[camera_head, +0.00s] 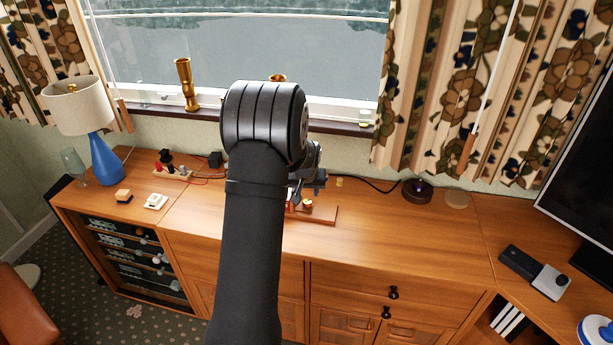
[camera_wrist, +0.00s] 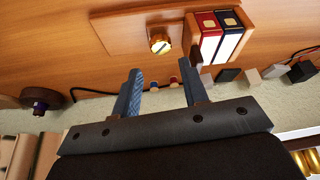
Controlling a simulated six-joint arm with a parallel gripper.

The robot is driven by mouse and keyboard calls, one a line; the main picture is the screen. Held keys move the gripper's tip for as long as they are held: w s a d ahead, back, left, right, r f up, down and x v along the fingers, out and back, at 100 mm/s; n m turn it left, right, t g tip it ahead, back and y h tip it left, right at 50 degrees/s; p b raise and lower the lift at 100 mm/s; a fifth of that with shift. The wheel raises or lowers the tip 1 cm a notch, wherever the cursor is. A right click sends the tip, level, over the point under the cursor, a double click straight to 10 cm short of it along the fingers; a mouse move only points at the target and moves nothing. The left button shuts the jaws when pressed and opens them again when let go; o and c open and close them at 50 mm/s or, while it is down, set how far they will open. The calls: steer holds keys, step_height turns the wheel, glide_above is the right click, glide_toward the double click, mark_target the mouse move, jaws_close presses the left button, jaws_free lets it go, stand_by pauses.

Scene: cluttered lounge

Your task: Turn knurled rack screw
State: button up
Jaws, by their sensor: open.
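A round brass knob with a dark slot across its face, which looks like the knurled screw, sits on a wooden board. The knob (camera_wrist: 160,42) and board (camera_wrist: 118,32) are at the top of the wrist view. In the head view the knob (camera_head: 307,204) and board (camera_head: 325,215) lie on the cabinet top, just right of my arm. My gripper (camera_wrist: 161,73) is open and empty, its two blue-grey fingers apart from the knob and spaced either side of it in the picture. In the head view my gripper (camera_head: 315,182) is partly hidden behind my arm.
Red and black upright pieces (camera_wrist: 218,36) stand in a wooden holder close beside the knob. A dark round puck (camera_head: 417,190) and cable lie to the right. A blue lamp (camera_head: 105,158) and small blocks stand left. The cabinet top (camera_head: 400,240) right of the board is clear.

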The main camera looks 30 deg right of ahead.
steer(key=v, duration=0.9)
steer(key=shift+r, duration=0.15)
steer(key=shift+o, duration=1.4)
steer(key=r+n+g+y, duration=0.1)
steer(key=n+g+y, duration=0.25)
steer(key=n, duration=0.75)
glide_above(307, 202)
steer(key=shift+h, duration=0.45)
step_height(307, 202, down, 17)
steer(key=shift+d, duration=0.1)
steer(key=c, duration=1)
